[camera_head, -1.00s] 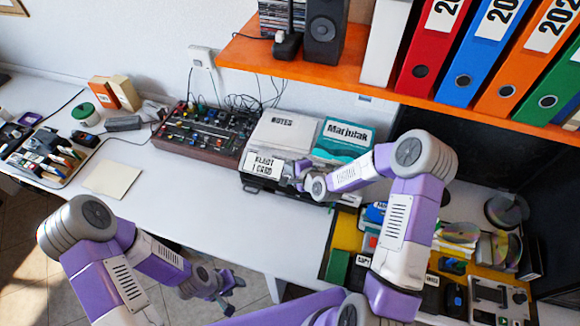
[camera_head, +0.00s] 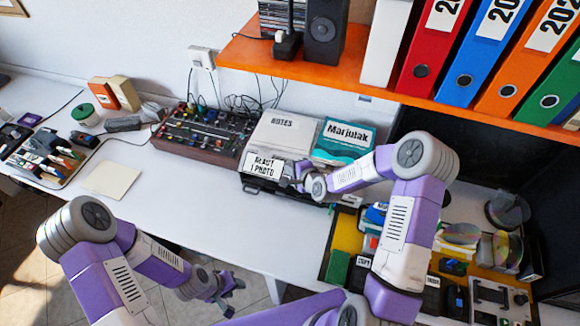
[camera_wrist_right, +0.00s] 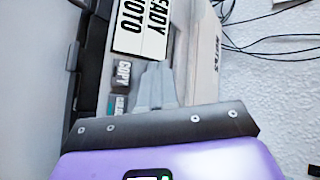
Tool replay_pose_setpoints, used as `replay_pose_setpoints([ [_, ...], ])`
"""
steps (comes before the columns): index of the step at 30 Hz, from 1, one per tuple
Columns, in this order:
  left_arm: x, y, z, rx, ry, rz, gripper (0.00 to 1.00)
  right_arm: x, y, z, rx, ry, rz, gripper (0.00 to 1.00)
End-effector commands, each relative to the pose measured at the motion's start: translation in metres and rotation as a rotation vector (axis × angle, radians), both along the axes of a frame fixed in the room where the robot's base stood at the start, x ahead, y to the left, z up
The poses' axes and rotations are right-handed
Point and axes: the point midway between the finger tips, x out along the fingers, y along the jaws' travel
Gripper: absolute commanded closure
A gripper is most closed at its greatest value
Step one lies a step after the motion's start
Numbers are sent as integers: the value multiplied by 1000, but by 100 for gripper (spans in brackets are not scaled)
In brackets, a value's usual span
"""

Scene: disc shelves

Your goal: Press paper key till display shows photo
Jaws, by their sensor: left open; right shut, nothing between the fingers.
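The printer (camera_head: 286,140) stands on the white desk against the wall. Its display (camera_head: 264,165) reads "READY 1 PHOTO" in the head view. In the right wrist view the display (camera_wrist_right: 143,28) shows "READY" and "PHOTO" turned sideways. A key marked "COPY" (camera_wrist_right: 122,75) and another, partly hidden key (camera_wrist_right: 118,104) sit beside it. My right gripper (camera_head: 300,174) is shut and empty at the printer's front panel, right of the display; its fingers (camera_wrist_right: 155,88) are close to the keys. I cannot tell whether they touch one. My left gripper (camera_head: 228,290) is open and empty, low in front of the desk edge.
A mixer-like device (camera_head: 205,134) with cables stands left of the printer. A teal box marked "Marjutak" (camera_head: 344,138) is at its right. An orange shelf (camera_head: 300,70) with binders hangs above. The desk front (camera_head: 200,205) is clear. Discs and small items lie at the right.

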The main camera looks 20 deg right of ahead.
Motion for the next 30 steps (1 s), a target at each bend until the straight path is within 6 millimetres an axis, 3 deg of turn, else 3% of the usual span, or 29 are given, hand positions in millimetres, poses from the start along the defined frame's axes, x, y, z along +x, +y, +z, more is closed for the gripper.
replay_pose_setpoints([
  [6, 0, 0, 6, 0, 0, 0, 57, -4, 3, 11, 0, -1, 1, 100],
  [17, 0, 0, 7, 0, 0, 0, 57, -5, 4, 12, 0, -1, 1, 100],
  [30, 0, 0, 30, 0, 0, 0, 57, -20, 14, 47, 0, 0, 2, 100],
])
